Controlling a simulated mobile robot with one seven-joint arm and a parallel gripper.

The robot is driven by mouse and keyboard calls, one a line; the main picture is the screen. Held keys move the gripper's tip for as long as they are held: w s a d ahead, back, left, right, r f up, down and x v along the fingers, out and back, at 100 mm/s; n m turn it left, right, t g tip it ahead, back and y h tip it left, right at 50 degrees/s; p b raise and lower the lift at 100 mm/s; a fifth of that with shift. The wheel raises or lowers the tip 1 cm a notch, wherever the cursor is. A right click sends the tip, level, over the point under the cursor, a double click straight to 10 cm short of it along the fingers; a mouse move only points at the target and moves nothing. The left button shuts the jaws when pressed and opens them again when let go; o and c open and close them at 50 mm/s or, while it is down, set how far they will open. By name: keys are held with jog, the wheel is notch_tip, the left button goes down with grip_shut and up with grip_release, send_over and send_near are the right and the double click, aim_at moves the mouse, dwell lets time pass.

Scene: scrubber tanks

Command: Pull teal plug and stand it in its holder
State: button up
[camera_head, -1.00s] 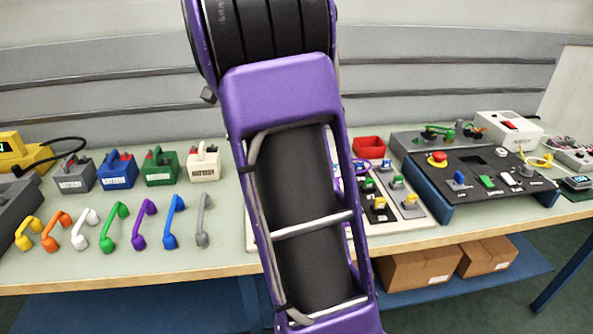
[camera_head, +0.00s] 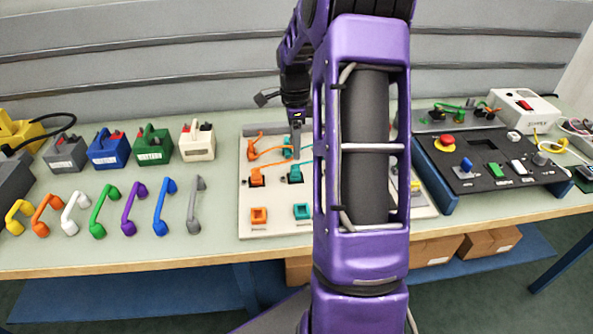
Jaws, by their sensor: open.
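A white panel (camera_head: 277,222) on the bench carries orange and teal fittings. A square teal holder (camera_head: 302,211) is at the panel's front and looks empty. My gripper (camera_head: 296,150) is open and points down over the panel, just behind the teal plug. Its fingers are small and dark; whether they touch anything cannot be told.
My arm hides the panel's right part. Coloured handles (camera_head: 163,206) and small boxes (camera_head: 108,148) stand left. A black control panel (camera_head: 490,165) is at right.

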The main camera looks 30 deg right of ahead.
aim_at(295, 167)
jog(key=shift+f, duration=0.1)
jog(key=shift+f+b, duration=2.45)
jog(key=shift+f, duration=1.95)
grip_shut()
jog(key=o, duration=0.6)
grip_release()
